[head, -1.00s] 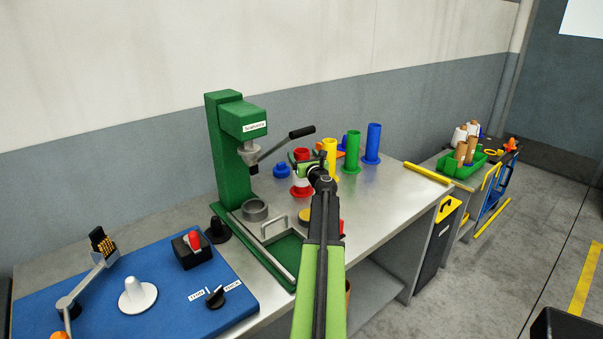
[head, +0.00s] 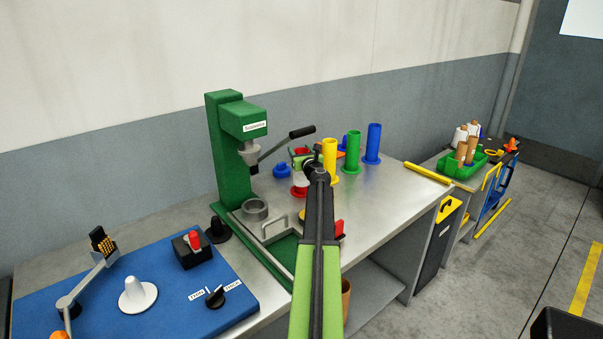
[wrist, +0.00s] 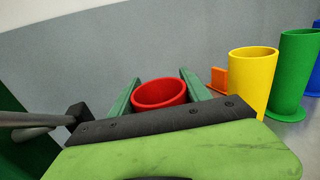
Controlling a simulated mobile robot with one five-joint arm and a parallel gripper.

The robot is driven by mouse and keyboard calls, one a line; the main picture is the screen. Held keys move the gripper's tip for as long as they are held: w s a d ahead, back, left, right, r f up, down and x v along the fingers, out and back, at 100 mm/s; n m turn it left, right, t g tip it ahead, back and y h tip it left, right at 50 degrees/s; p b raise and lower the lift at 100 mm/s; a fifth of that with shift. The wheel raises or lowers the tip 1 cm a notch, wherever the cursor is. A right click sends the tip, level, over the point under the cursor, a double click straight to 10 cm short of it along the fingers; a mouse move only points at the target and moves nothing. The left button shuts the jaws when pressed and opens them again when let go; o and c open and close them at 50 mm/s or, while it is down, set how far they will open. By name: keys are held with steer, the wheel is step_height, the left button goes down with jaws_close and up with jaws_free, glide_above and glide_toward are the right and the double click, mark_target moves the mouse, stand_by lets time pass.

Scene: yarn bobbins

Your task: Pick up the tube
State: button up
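A red tube (wrist: 160,94) with a wide base stands on the metal table; its open top rim shows in the wrist view. In the head view its lower part (head: 299,191) shows a pale band above the red base, and my gripper hides much of the rest. My gripper (head: 302,161) is at the tube's upper part. In the wrist view its two green fingers (wrist: 159,76) are apart, one on each side of the red rim. I see no clear grip, and cannot tell whether either finger touches the tube.
Yellow (head: 329,160), green (head: 352,152) and blue (head: 373,143) tubes stand in a row to the right. A green press (head: 228,150) with a lever (head: 300,132) stands close on the left. A low blue piece (head: 282,171) and an orange piece (wrist: 219,80) are nearby.

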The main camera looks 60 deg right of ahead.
jaws_close()
steer(key=shift+r, duration=0.1)
